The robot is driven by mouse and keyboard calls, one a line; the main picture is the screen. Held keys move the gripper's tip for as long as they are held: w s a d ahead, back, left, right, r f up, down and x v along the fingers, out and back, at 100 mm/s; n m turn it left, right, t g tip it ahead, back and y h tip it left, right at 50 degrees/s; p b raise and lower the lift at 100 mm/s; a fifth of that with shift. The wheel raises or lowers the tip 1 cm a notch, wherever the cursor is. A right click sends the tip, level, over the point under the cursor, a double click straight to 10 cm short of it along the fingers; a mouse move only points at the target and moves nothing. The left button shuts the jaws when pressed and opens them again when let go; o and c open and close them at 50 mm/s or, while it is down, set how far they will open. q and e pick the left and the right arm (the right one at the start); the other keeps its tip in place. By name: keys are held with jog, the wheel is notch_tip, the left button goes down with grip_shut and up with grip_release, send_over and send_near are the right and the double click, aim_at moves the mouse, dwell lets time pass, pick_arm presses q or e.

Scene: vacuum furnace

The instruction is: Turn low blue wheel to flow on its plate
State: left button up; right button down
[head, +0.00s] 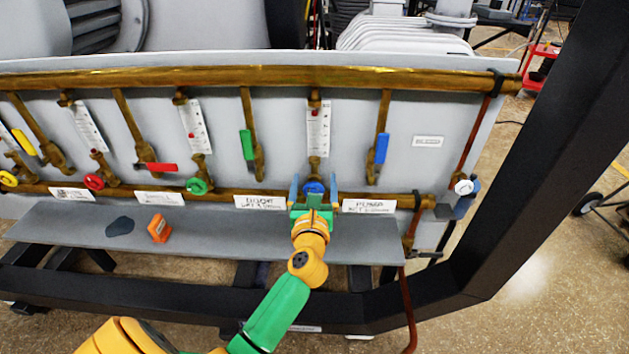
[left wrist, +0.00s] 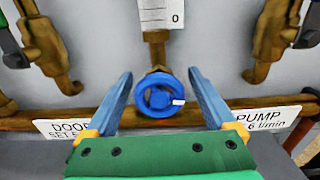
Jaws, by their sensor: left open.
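My left gripper (head: 314,184) is open, one blue finger on each side of the wheel. In the left wrist view gaps show between the fingers (left wrist: 160,78) and the rim. Label plates stand either side: a DOOR plate (head: 260,202) at left and a PUMP plate (head: 368,206) at right; their small print is partly unreadable.
A green lever (head: 247,145) and a blue lever (head: 382,148) hang nearby. An orange block (head: 159,229) and dark patch rest on the grey shelf (head: 220,240). A black frame post stands right.

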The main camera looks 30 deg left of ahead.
pick_arm(q)
jog(key=shift+w+a, duration=0.15)
jog(key=c, duration=1.4)
jog(key=shift+o, duration=0.2)
jog(key=shift+r+m+p, duration=0.2)
jog(key=shift+m+p, duration=1.25)
jog(key=shift+m, duration=0.15)
jog(key=m+p, duration=0.3)
jog(key=m, duration=0.1)
jog(key=shift+m, duration=0.3)
jog(key=m+p, duration=0.2)
jog(key=m, duration=0.2)
jog(key=shift+s, duration=0.2)
jog(key=shift+m+p, duration=1.1)
jog(key=shift+m, duration=1.4)
